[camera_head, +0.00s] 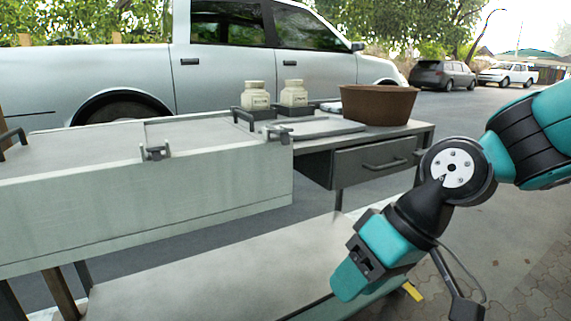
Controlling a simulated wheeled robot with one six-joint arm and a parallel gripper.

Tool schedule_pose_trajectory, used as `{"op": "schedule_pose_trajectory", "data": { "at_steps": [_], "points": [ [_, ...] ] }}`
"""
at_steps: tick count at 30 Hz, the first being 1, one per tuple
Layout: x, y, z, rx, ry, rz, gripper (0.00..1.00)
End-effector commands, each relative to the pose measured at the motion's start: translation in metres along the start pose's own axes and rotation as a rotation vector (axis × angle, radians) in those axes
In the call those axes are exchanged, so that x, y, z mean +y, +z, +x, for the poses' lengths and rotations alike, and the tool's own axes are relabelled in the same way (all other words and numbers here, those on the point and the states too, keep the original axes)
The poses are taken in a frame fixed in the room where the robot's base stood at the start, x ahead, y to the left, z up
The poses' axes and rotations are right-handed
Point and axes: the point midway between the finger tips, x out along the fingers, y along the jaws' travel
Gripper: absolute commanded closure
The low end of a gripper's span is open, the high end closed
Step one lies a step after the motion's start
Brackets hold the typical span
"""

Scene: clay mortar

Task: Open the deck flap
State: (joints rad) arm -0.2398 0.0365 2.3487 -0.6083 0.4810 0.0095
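A grey bench deck (90,138) runs along the left, with a seam dividing its top. The panel right of the seam (190,130) lies flat and looks like the deck flap, though I cannot be sure which panel it is. A dark bar handle (243,117) stands near its right end. Metal latches sit at the front edge, one on the left (155,152) and one on the right (277,133). My gripper (350,278) is at lower right, apart from the deck and lower than its top. Its fingers cannot be made out clearly.
Two cream jars (256,97) (293,94) stand on dark bases behind the handle. A brown tub (378,104) sits on the right end above a closed drawer (372,160). A lower shelf (200,275) is bare. A silver pickup (240,65) is parked behind.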

Motion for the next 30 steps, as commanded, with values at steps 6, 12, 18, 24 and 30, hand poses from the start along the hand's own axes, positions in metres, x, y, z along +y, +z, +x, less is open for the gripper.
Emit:
{"op": "schedule_pose_trajectory", "data": {
  "at_steps": [6, 12, 18, 24, 30],
  "points": [
    [-0.016, 0.069, -0.032, -0.093, 0.095, -0.019, 0.60],
    [-0.030, 0.097, -0.065, -0.146, 0.141, -0.017, 0.60],
    [-0.050, 0.080, -0.104, -0.145, 0.139, -0.016, 0.60],
    [-0.077, 0.058, -0.160, -0.144, 0.139, -0.017, 0.60],
    [-0.110, 0.033, -0.226, -0.144, 0.139, -0.017, 0.60]
  ]
}}
